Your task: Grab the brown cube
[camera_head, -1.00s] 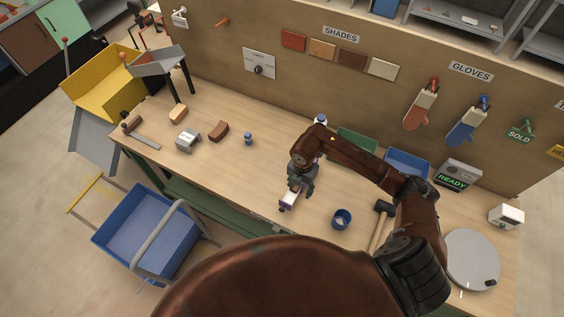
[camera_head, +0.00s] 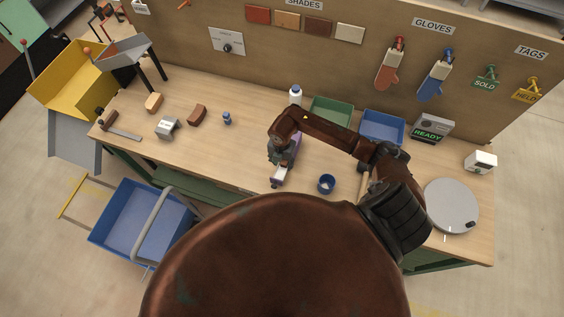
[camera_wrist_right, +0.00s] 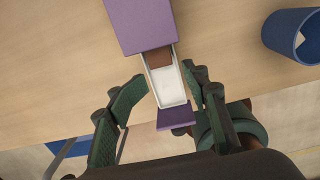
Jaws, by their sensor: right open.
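In the right wrist view a purple box (camera_wrist_right: 142,22) has its white drawer (camera_wrist_right: 170,88) pulled out toward me. A brown block (camera_wrist_right: 158,57), probably the brown cube, sits at the drawer's inner end, partly hidden by the box. The purple drawer front (camera_wrist_right: 175,115) is at the near end. My right gripper (camera_wrist_right: 164,80) is open, its fingers on either side of the drawer, with nothing gripped. In the head view my right gripper (camera_head: 279,158) is over the box and hides much of it; the white drawer (camera_head: 281,172) shows below. My left gripper is not in view.
A blue cup (camera_head: 326,184) stands right of the box; it also shows in the wrist view (camera_wrist_right: 296,36). A white bottle (camera_head: 295,96), green bin (camera_head: 332,110) and blue bin (camera_head: 382,126) are behind. Loose blocks lie left, including a brown one (camera_head: 197,115). The table's middle left is clear.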

